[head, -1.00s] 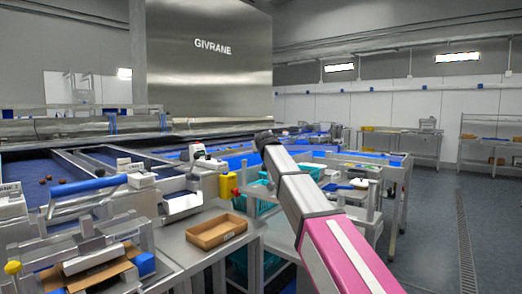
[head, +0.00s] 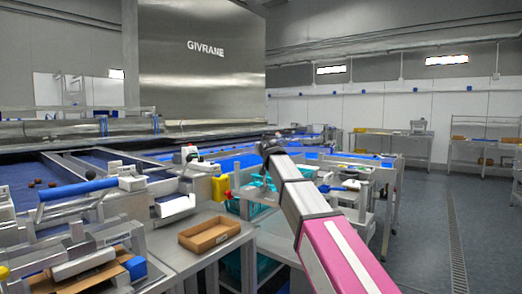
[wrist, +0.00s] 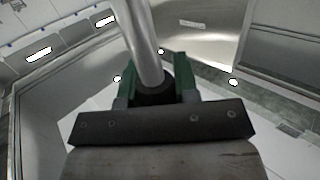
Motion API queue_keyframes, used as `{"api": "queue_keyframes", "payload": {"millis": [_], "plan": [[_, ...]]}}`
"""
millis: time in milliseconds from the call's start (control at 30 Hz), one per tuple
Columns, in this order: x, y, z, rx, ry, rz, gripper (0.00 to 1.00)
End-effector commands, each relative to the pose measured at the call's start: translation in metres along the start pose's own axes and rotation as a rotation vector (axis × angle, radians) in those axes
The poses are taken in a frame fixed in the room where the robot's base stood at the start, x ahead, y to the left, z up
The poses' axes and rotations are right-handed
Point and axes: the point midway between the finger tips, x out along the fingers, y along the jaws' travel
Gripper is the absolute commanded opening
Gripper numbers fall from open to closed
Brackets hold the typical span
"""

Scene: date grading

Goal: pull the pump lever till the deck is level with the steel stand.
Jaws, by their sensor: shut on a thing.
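My gripper (wrist: 153,78) has green fingers on both sides of a round metal bar, the pump lever (wrist: 146,35). Its dark lower end (wrist: 155,92) sits between the fingers, and the gripper is shut on it. The bar runs up and away out of the top of the wrist view. In the head view my pink and grey arm reaches forward, and its dark end hides the fingers and the lever. I cannot pick out the deck or the steel stand with certainty, so their heights cannot be compared.
An open cardboard box (head: 209,235) sits on a steel table at centre left. Teal crates (head: 263,181) stand low behind my arm. A blue conveyor (head: 240,160) and sorting benches fill the left and middle. Open floor (head: 420,235) lies on the right.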

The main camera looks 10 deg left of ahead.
Motion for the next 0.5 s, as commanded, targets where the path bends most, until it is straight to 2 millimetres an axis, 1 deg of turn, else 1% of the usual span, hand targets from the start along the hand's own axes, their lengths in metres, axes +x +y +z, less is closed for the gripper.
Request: {"api": "queue_keyframes", "payload": {"millis": [33, 200, 500], "plan": [[-0.0071, 0.0050, 0.0028, 0.020, 0.019, -0.001, 0.00], [-0.0146, 0.0134, 0.0018, 0.071, 0.070, -0.007, 0.00], [-0.0142, 0.0136, 0.0006, 0.077, 0.077, -0.008, 0.00]]}}
